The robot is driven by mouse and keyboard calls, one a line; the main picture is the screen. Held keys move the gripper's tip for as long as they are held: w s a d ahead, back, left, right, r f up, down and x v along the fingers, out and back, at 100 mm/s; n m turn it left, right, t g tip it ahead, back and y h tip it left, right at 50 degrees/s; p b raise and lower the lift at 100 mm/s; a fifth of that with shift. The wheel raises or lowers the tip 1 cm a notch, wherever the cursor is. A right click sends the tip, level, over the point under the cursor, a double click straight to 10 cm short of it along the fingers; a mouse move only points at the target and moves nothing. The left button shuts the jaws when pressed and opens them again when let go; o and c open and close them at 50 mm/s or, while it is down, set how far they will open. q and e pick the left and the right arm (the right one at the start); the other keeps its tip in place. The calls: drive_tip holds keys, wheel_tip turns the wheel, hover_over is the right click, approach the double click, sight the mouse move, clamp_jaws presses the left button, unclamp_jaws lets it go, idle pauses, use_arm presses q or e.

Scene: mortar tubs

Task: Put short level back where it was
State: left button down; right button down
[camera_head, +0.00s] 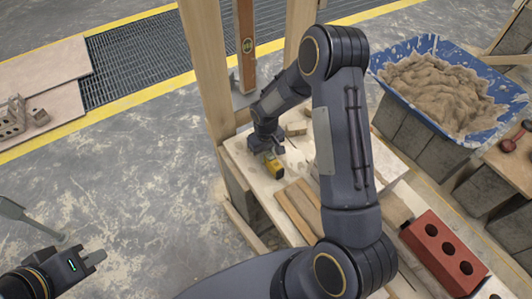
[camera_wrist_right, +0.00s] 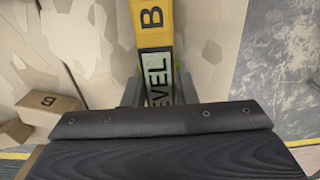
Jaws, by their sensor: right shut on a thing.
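The short level (camera_head: 274,166) is yellow and black. In the head view its yellow end shows just below my right gripper (camera_head: 268,147), over the pale board top (camera_head: 248,171) of the bench. In the right wrist view the level (camera_wrist_right: 156,38), marked "LEVEL" and "B", runs between the two fingers of my right gripper (camera_wrist_right: 158,92), which is shut on it. I cannot tell whether the level touches the board. My left gripper (camera_head: 92,261) is at the lower left over the floor, away from the bench; its finger gap is unclear.
A small wooden block (camera_head: 296,128) and wooden strips (camera_head: 300,204) lie on the bench. A red brick (camera_head: 443,252) is at right front. A blue tub (camera_head: 400,55) of mortar stands at right.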

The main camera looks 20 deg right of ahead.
drive_tip(key=shift+f, duration=0.1)
drive_tip(key=c, duration=1.2)
unclamp_jaws()
drive_tip(key=shift+o, duration=0.2)
